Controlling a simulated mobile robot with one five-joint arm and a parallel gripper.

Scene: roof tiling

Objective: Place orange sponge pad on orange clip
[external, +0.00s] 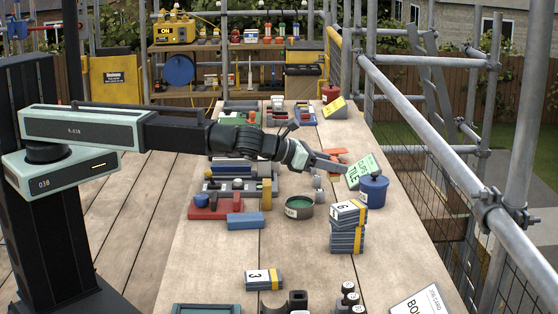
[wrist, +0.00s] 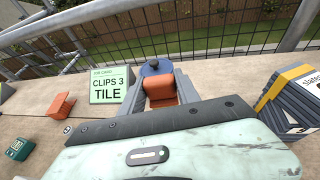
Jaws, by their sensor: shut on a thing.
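My gripper (wrist: 160,88) is shut on an orange block, the sponge pad (wrist: 161,90), which sits between its two grey fingers in the wrist view. In the external view my gripper (external: 339,166) reaches right over the bench, just left of the green card. A bent orange piece, which looks like the orange clip (wrist: 60,105), lies on the bench left of the held pad in the wrist view. In the external view orange shows behind my gripper (external: 335,152), partly hidden by it. I cannot tell whether the pad touches anything below.
A green "CLIPS 3 TILE" card (wrist: 109,85) stands beside the clip. A blue tub (external: 373,190) is close to the gripper's right. A stack of grey tiles (external: 347,238) and a green-filled tin (external: 299,207) stand nearer. A metal railing (external: 430,130) runs along the right.

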